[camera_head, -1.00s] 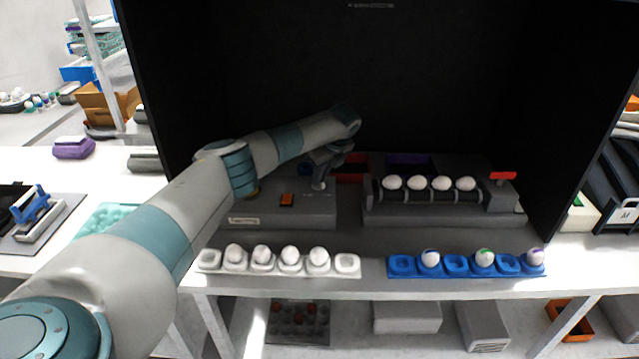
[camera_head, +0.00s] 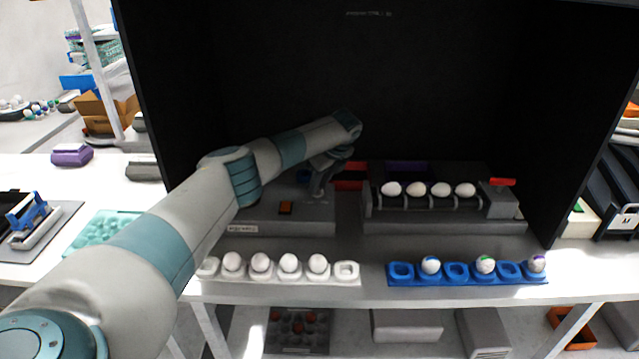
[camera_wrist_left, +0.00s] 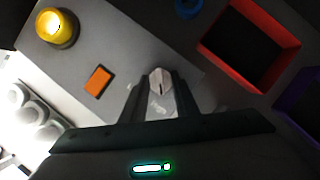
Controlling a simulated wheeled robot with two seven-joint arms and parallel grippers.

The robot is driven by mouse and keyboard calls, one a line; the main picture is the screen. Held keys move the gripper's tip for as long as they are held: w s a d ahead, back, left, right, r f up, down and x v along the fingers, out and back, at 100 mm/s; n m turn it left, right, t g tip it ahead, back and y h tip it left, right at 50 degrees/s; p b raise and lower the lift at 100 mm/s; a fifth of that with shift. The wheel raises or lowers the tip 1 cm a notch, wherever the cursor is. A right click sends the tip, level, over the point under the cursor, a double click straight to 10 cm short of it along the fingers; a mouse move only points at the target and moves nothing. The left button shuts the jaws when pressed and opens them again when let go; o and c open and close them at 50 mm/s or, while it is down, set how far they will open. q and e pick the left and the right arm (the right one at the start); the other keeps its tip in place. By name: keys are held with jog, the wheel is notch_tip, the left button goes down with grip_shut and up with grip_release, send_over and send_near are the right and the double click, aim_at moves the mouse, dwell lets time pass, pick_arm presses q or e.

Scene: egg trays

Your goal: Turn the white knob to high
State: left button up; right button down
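The white knob (camera_wrist_left: 160,83) is on the top of the grey box (camera_head: 305,220), seen in the left wrist view between the two dark fingers of my left gripper (camera_wrist_left: 160,92). The fingers lie close against both sides of the knob, and it looks gripped. In the head view my left gripper (camera_head: 319,184) points down at the box, and its wrist and fingers largely hide the knob. The knob's setting marks cannot be read. My right gripper is out of view.
The grey box also bears an orange button (camera_wrist_left: 98,81) and a lit yellow button (camera_wrist_left: 57,28). A red-rimmed bin (camera_wrist_left: 222,58) is close by. An egg roller (camera_head: 430,203), white egg tray (camera_head: 346,270) and blue egg tray (camera_head: 400,281) stand nearby. Dark walls enclose the back.

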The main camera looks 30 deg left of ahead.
pick_arm(q)
jog(key=shift+r, duration=0.1)
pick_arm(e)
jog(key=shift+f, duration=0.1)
